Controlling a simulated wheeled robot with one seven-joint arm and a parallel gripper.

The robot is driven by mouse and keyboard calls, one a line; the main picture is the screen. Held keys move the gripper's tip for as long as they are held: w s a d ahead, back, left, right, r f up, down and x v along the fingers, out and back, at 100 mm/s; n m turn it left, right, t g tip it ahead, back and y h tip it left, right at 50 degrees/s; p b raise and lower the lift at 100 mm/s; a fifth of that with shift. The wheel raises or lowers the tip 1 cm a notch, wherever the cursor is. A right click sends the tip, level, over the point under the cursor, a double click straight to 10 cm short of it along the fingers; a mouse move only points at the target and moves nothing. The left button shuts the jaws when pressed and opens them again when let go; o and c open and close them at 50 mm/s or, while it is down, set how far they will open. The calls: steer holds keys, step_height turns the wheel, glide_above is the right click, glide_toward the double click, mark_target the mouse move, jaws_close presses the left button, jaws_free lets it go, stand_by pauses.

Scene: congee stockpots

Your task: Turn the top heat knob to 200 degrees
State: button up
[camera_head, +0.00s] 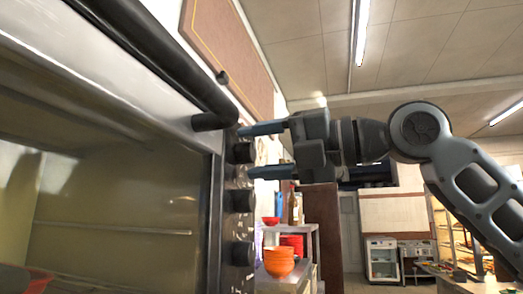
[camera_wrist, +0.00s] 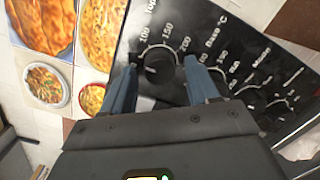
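The top heat knob (camera_head: 242,152) is a dark round knob, highest in the column on the oven's black control strip. In the wrist view the knob (camera_wrist: 160,68) sits under the "Top" label, with 100, 150 and 200 printed around it. A small pale mark shows on its left part; its exact setting I cannot tell. My gripper (camera_head: 249,151) is open, with one blue-grey finger above the knob and one below. In the wrist view my gripper (camera_wrist: 161,76) has its fingers on either side of the knob, with gaps visible.
More knobs follow along the strip, including the base knob (camera_wrist: 217,80). Orange bowls (camera_head: 279,262) stand on a shelf (camera_head: 301,270) below. Food pictures (camera_wrist: 45,25) hang on the wall.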

steer(key=c, duration=1)
steer(key=shift+o, duration=0.2)
